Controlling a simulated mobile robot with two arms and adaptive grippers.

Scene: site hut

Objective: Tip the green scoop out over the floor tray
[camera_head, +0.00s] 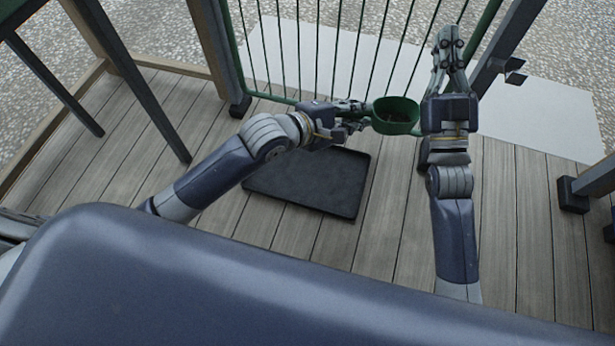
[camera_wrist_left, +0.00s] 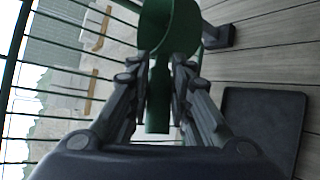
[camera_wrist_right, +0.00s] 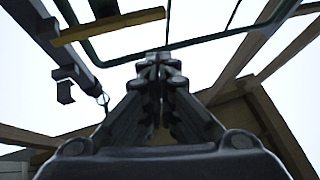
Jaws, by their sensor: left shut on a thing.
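The green scoop (camera_head: 396,125) is held above the floor with its round bowl opening upward. Something dark shows inside the bowl, but I cannot tell what it is. My left gripper (camera_head: 362,112) is shut on the scoop's handle; in the left wrist view the handle (camera_wrist_left: 158,112) runs between the fingers. The black floor tray (camera_head: 310,185) lies flat on the boards, and the visible part of it looks empty. The scoop appears beyond the tray's far right corner in the head view. My right gripper (camera_head: 447,42) is raised, shut and empty, to the right of the scoop.
A green barred gate (camera_head: 330,55) stands behind the scoop and tray. A dark post (camera_head: 505,45) with a latch bracket is beside my right gripper. Dark legs (camera_head: 150,90) stand at the left.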

